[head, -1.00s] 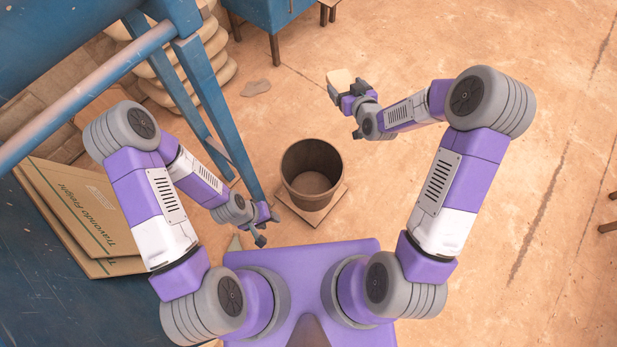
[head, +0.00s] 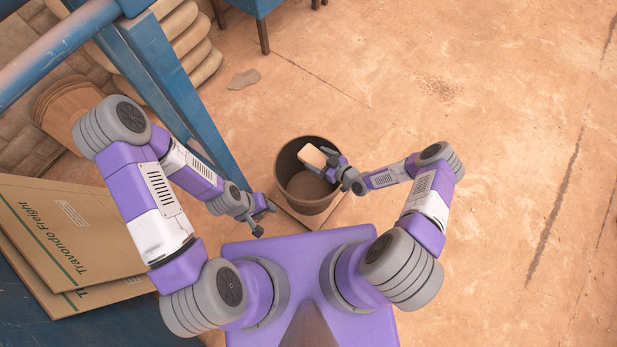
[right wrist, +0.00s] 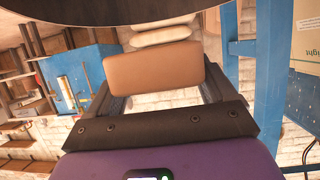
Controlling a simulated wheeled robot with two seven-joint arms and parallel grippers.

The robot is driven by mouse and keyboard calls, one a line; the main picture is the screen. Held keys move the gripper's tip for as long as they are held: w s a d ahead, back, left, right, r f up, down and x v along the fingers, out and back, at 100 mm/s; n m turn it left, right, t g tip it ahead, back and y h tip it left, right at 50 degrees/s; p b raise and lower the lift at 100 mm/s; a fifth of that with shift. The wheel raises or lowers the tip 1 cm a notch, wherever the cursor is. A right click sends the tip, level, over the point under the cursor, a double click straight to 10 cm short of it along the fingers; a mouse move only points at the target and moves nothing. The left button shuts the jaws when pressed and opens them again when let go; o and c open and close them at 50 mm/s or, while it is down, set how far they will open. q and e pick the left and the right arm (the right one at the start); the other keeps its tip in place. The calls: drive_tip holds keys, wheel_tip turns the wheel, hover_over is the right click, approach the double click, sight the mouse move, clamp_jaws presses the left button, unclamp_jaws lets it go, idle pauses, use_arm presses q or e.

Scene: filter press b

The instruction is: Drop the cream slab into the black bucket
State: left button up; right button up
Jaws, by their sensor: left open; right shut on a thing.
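The cream slab (head: 312,157) is a small pale block seen over the black bucket's opening in the head view. My right gripper (head: 328,161) is shut on it. In the right wrist view the slab (right wrist: 154,76) lies across between my right gripper's fingers (right wrist: 155,92). The black bucket (head: 306,202) is dark, upright and open at the top; its inside looks empty where it shows. A dark curved edge crosses the top of the right wrist view. My left gripper (head: 262,218) is open and empty, to the left of the bucket.
The bucket stands on a flat square board (head: 318,220) on the floor. A blue frame leg (head: 205,125) rises close to its left. Flat cardboard (head: 75,225) lies at the left, and stacked sacks (head: 185,45) stand behind. The floor at the right is clear.

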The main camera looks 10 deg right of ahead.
drive_tip(key=shift+a+f, duration=0.1)
drive_tip(key=shift+f, duration=0.35)
wheel_tip(320, 180, down, 5)
drive_tip(key=b, duration=0.4)
drive_tip(key=shift+f, duration=0.1)
drive_tip(key=o, duration=1.3)
drive_tip(key=shift+s+f, duration=0.1)
drive_tip(key=shift+s, duration=0.05)
drive_tip(key=p+v, duration=0.1)
drive_tip(key=v, duration=0.6)
drive_tip(key=shift+s+p, duration=0.15)
drive_tip(key=shift+p, duration=0.25)
